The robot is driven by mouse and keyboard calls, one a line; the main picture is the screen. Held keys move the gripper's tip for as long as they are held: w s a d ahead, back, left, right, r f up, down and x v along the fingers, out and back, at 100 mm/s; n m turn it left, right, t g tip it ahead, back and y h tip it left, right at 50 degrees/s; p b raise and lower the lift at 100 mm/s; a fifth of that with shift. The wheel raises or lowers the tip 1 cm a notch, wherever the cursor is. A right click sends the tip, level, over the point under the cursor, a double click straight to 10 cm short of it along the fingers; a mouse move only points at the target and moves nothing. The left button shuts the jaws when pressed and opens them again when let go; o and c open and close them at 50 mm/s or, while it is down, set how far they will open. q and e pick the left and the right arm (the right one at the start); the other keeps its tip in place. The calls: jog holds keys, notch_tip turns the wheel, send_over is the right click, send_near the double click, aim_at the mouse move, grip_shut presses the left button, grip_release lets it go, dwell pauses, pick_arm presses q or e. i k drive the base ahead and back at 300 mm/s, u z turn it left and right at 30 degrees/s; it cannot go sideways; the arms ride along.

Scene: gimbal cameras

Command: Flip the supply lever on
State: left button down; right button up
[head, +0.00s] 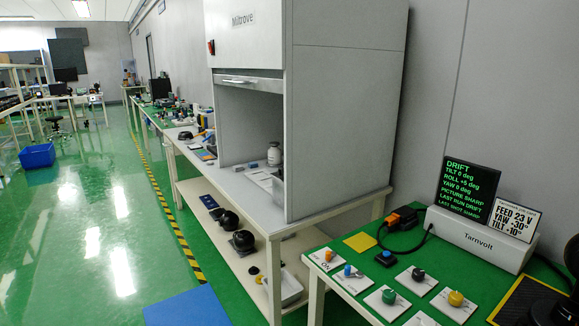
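On the green bench at the lower right, a small white plate carries an orange-red lever (328,256) and lettering that seems to read ON. Which way the lever is thrown is too small to tell. No readable label marks it as the supply lever. A white box marked Tarnvolt (478,238) stands behind, bearing a black screen (468,193) with green text and a card (514,220) reading FEED 23 V, YAW -30°, TILT -10°. The screen reads DRIFT, TILT 0, ROLL +5, YAW 0, PICTURE SHARP. Neither of my grippers is in view.
Near the lever are a blue control (347,271), a dark blue button (386,257), and green (389,296), black (418,274) and yellow (456,299) knobs. An orange-black connector (402,218) with a cable lies behind. A tall grey cabinet (340,130) stands left. Green floor (90,250) is open.

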aim_at(329, 255)
jog(key=u, duration=1.1)
jog(key=i, duration=0.65)
jog(key=z, duration=0.7)
